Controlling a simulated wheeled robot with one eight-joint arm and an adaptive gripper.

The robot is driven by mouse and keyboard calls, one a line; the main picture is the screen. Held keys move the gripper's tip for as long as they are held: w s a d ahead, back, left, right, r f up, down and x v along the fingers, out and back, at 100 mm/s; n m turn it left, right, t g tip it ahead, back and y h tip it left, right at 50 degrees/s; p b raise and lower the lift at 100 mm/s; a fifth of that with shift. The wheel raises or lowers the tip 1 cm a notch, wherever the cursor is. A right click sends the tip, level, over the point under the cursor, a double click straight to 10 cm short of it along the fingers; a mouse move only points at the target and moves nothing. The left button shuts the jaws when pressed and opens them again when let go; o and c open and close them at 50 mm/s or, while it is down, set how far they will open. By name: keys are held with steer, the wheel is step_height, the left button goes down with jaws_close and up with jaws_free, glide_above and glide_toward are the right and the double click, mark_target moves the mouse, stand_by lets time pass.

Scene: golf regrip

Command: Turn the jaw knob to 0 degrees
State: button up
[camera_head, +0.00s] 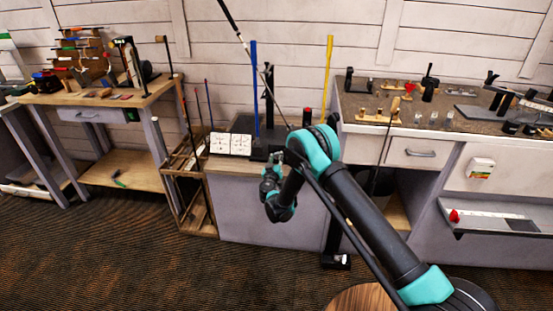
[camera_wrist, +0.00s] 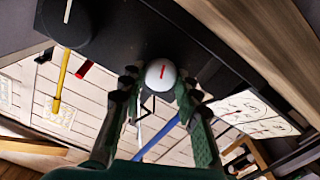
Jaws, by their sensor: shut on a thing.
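In the wrist view a round white knob (camera_wrist: 154,80) with a short red mark on its face sits between the fingertips of my gripper (camera_wrist: 158,84). The red mark runs nearly upright in the picture, leaning slightly. A dark knob (camera_wrist: 68,22) with a white line is on the same black panel (camera_wrist: 135,30), at the upper left and apart from my gripper. No label tells which is the jaw knob. In the head view my gripper (camera_head: 273,170) is at the front of the grey cabinet; my arm stands near it and the knobs cannot be made out there.
Two white cards with drawings (camera_head: 230,144) stand left of my gripper. A blue shaft (camera_head: 254,90) and a yellow shaft (camera_head: 328,75) stand upright behind. A wooden club rack (camera_head: 195,190) is at the left, a workbench with tools (camera_head: 455,115) at the right.

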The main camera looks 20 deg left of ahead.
steer(key=n, duration=0.4)
steer(key=shift+s+n, duration=0.1)
steer(key=shift+n, duration=0.2)
steer(key=n, duration=0.3)
steer(key=shift+a+f+n, duration=0.1)
steer(key=shift+n, duration=0.2)
steer(key=n, duration=0.4)
steer(key=shift+f+n, duration=0.1)
steer(key=shift+n, duration=0.2)
steer(key=n, duration=0.3)
steer(key=shift+n, duration=0.3)
steer(key=n, duration=0.4)
steer(key=shift+f, duration=0.1)
steer(key=n, duration=0.7)
steer(key=shift+f+n, duration=0.1)
steer(key=shift+n, duration=2)
